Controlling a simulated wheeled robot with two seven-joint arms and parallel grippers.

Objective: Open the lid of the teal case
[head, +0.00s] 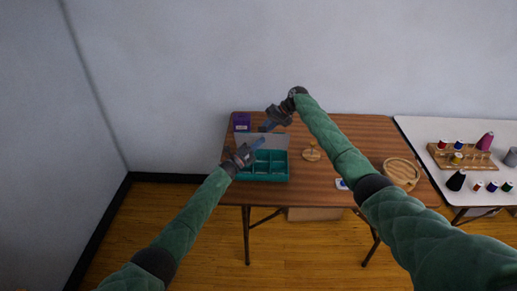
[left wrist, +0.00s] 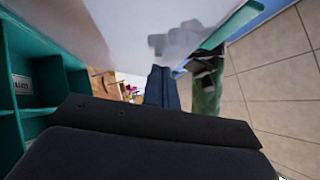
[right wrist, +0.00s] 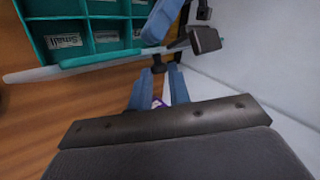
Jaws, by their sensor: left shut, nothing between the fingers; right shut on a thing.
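The teal case (head: 265,178) sits on the left part of the brown table, its divided compartments showing. Its pale lid (head: 276,141) stands raised at the back. In the left wrist view the lid (left wrist: 130,25) is a broad pale panel with a teal edge. My right gripper (head: 266,127) is at the lid's upper edge and shut on it; the fingers (right wrist: 158,75) partly hide the grip. My left gripper (head: 261,142) is shut and empty, above the compartments in front of the lid; I cannot tell whether it touches the lid. Labelled compartments (right wrist: 105,35) show in the right wrist view.
A purple box (head: 242,121) stands behind the case at left. A wooden stand (head: 311,153), a small white item (head: 341,184) and a round wooden tray (head: 401,174) are to the right. A white table (head: 425,132) with thread spools adjoins. A wall is behind.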

